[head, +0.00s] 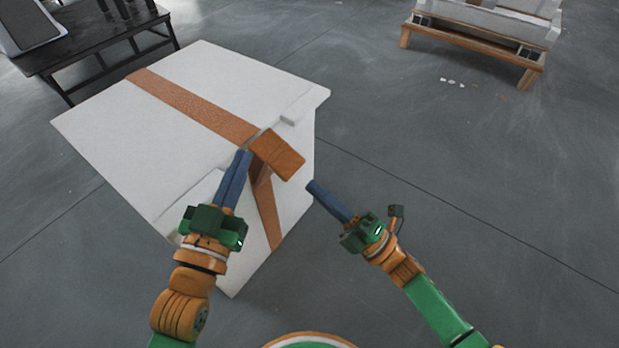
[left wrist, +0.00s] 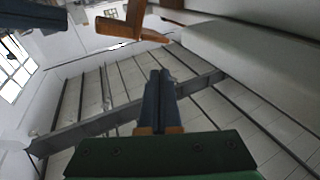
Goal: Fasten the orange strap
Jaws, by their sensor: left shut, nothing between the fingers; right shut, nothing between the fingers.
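The orange strap (head: 190,103) runs across the top of a large white box (head: 120,120) and down its near side. Its end flap (head: 277,154) stands out at the box's near top edge. My left gripper (head: 245,155) is shut and empty, its blue fingertips just left of the flap; contact cannot be told. My right gripper (head: 313,187) is shut and empty, to the right of the flap and apart from it. In the left wrist view the shut left fingers (left wrist: 159,75) point up, with an orange strap piece (left wrist: 130,22) beyond them.
A dark table (head: 95,45) stands behind the box at the upper left. A wooden pallet with white blocks (head: 480,40) stands at the upper right, with small white scraps (head: 452,82) on the floor near it. The grey floor (head: 450,160) right of the box is otherwise clear.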

